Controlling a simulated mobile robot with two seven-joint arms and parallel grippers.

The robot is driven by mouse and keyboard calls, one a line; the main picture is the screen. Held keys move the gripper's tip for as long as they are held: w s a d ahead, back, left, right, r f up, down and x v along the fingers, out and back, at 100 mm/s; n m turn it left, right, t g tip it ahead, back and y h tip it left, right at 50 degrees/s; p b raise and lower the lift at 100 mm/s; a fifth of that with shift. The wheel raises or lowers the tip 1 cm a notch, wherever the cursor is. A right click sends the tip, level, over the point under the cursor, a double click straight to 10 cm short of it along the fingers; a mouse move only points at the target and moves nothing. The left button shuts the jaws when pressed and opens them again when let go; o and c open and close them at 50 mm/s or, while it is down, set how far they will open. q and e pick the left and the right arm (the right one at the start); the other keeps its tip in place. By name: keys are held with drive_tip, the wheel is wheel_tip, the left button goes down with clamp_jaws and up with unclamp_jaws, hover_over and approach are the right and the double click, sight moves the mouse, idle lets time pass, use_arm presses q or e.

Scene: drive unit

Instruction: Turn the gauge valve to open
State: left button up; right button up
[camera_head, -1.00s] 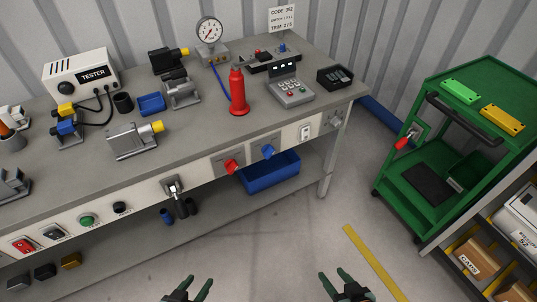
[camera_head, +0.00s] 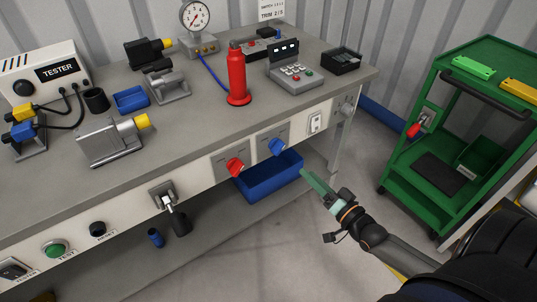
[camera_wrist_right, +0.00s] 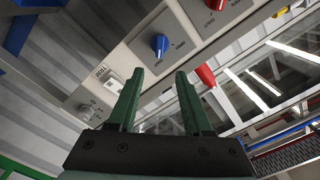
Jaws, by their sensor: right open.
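A pressure gauge (camera_head: 196,15) stands at the back of the bench; a blue hose runs from its base to a red cylinder (camera_head: 237,78). The bench's front panel carries a red knob (camera_head: 235,167) and a blue knob (camera_head: 277,147); I cannot tell which is the gauge valve. My right gripper (camera_head: 314,184) is open and empty, in front of the panel, right of and lower than the blue knob in the head view. In the right wrist view its fingers (camera_wrist_right: 160,72) point toward the panel, with the blue knob (camera_wrist_right: 160,45) beyond them, apart. My left gripper is out of view.
A white switch (camera_head: 315,122) sits right of the blue knob. A blue bin (camera_head: 268,183) is under the bench. A lever handle (camera_head: 163,198) hangs at the panel's left part. A green cart (camera_head: 390,178) stands right. Floor between bench and cart is clear.

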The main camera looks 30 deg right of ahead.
sight(282, 149)
drive_tip(key=w, duration=0.3)
drive_tip(key=w+b, duration=0.1)
drive_tip(key=w, duration=0.3)
drive_tip(key=w+b, duration=0.1)
drive_tip(key=w, duration=0.3)
drive_tip(key=shift+a, duration=0.4)
drive_tip(key=shift+w, duration=0.45)
drive_tip(key=shift+c, duration=0.3)
clamp_jaws()
